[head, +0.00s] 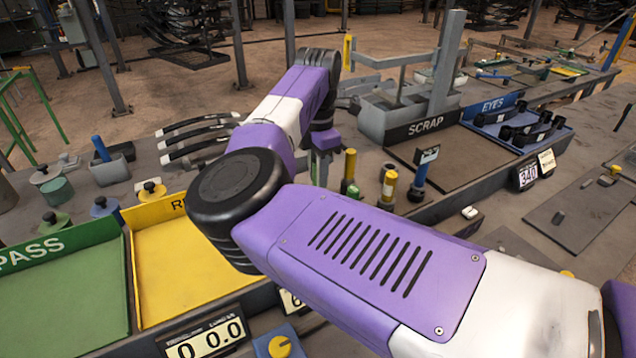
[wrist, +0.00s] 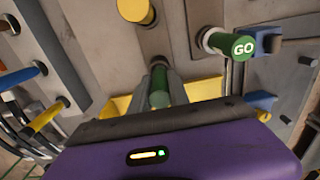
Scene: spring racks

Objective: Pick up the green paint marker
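The green paint marker appears to be the upright green cylinder (wrist: 160,87) just past my gripper's body in the wrist view. The marker cannot be made out clearly there.
A green "GO" gauge (wrist: 230,44) is close on the right in the wrist view. In the head view, a yellow-topped cylinder (head: 388,187) and a blue-handled tool (head: 419,178) stand right of my gripper. A grey SCRAP bin (head: 385,122) stands behind; yellow and green trays (head: 130,270) lie left.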

